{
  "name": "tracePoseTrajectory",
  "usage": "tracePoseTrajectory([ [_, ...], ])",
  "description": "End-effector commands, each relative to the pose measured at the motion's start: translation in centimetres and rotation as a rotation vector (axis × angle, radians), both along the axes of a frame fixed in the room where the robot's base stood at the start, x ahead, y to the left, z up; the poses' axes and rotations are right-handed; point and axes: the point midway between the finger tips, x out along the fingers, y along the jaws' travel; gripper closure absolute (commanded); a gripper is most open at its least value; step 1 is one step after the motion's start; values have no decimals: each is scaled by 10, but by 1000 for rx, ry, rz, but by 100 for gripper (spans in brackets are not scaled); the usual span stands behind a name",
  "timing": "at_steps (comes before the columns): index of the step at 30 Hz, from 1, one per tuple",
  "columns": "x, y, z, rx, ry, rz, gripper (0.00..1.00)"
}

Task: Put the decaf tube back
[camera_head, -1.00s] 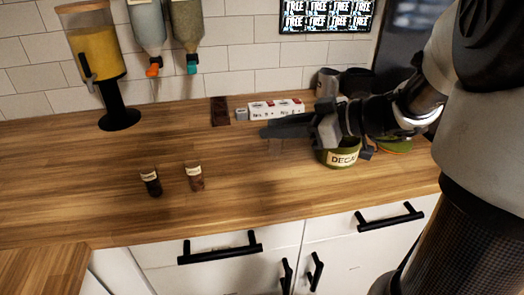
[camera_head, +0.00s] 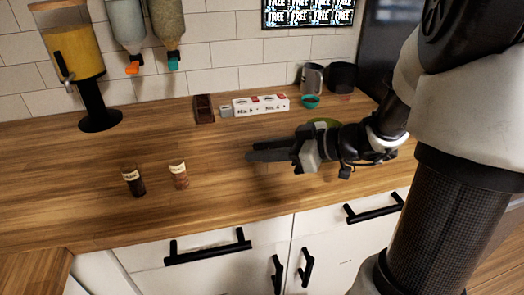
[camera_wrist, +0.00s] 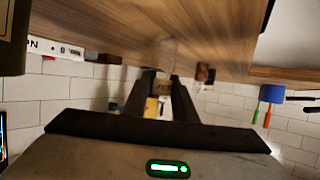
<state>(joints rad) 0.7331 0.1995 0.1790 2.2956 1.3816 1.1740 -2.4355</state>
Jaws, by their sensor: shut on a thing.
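My gripper (camera_head: 250,156) is low over the counter, with its fingers pointing left in the head view. It also shows in the wrist view (camera_wrist: 164,78), shut on a clear tube (camera_wrist: 165,52) with a tan label. The tube hangs below the fingers and is faint in the head view (camera_head: 258,170); its label text is unreadable here. The green decaf jar (camera_head: 323,122) is mostly hidden behind my gripper, with part of its rim showing.
Two labelled tubes, one dark (camera_head: 133,182) and one brown (camera_head: 179,177), stand on the left. At the back are a brown block (camera_head: 204,109), a white box (camera_head: 260,104), a teal cup (camera_head: 310,102) and a grey mug (camera_head: 312,78). Bare counter lies between the tubes and my gripper.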

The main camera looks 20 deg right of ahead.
Motion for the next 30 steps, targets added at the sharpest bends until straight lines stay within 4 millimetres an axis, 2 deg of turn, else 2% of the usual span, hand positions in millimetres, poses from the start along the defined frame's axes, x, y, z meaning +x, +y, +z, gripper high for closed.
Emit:
tracePoseTrajectory([
  [1, 0, 0, -2, -1, -1, 0, 98],
  [2, 0, 0, -2, -1, -1, 0, 74],
  [5, 0, 0, -1, 0, 0, 0, 57],
  [17, 0, 0, 5, 1, 1, -1, 57],
  [20, -7, -11, 8, -2, -1, -6, 57],
  [30, -49, -65, 36, -1, -2, -5, 57],
])
